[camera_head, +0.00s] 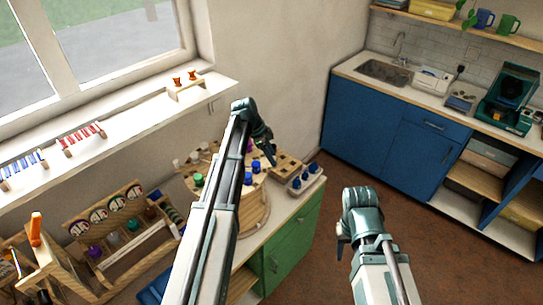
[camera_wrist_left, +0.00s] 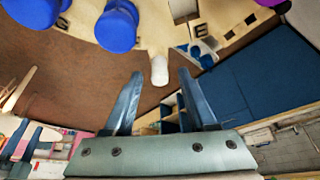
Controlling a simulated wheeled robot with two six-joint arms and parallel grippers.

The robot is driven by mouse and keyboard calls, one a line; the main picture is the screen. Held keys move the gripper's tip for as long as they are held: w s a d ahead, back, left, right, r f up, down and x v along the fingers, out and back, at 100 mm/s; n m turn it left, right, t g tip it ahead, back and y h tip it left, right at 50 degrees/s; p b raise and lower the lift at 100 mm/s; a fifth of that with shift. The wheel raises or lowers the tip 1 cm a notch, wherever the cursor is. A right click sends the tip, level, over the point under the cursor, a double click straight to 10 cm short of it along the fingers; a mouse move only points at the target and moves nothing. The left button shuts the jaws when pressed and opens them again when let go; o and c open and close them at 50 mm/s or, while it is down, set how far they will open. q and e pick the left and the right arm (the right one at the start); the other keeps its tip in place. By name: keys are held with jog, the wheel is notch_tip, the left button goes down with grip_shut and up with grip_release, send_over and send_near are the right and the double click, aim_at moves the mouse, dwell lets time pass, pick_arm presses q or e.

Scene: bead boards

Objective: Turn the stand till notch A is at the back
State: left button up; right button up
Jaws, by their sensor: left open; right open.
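The round wooden stand (camera_head: 256,212) is on the counter with the green cabinet, partly hidden by my left arm. It carries green, blue and other coloured pieces. In the left wrist view the stand's pale top (camera_wrist_left: 150,28) shows blue pieces (camera_wrist_left: 116,26) and a letter that looks like E near a notch. A pale rounded peg (camera_wrist_left: 159,70) juts from the stand's rim. My left gripper (camera_head: 270,154) is over the stand's far right side. In the left wrist view its fingers are open on either side of the peg, apart from it. My right gripper (camera_head: 342,230) is away from the stand. I cannot make out notch A.
A wooden tray with blue-topped pieces (camera_head: 297,183) is right of the stand. A wooden rack (camera_head: 118,228) with jars and round dials is left of it. A windowsill holds bead racks (camera_head: 82,136). Blue kitchen cabinets (camera_head: 372,125) stand at the back right. Brown floor lies between.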

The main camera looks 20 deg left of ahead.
pick_arm(q)
jog(key=shift+r, duration=0.15)
jog(key=p+v, duration=1.2)
jog(key=v, duration=0.1)
jog(key=shift+s+a+r+p, duration=0.15)
jog(key=shift+a+r+p, duration=0.1)
jog(key=shift+p, duration=0.1)
jog(key=shift+f, duration=0.1)
jog(key=s+d+f+n+g+y+b, duration=0.1)
jog(key=s+d+f+n+b, duration=0.1)
jog(key=s+d+f+b, duration=0.5)
jog(key=s+d+f+n+g+y+b, duration=0.15)
jog(key=s+d+f+b, duration=0.35)
jog(key=d, duration=0.5)
jog(key=s+d+f+n+y+b, duration=0.1)
jog(key=s+d+f+n+b, duration=0.2)
jog(key=s, duration=0.4)
jog(key=s+d+f+n+y+b, duration=0.2)
jog(key=s+d+f+n+b, duration=0.1)
jog(key=s+d+f+b, duration=0.2)
notch_tip(320, 180, down, 3)
jog(key=shift+s+d+f+t+b, duration=0.1)
jog(key=shift+s+d+t+b, duration=0.2)
jog(key=shift+s+b, duration=0.75)
jog(key=shift+s, duration=0.15)
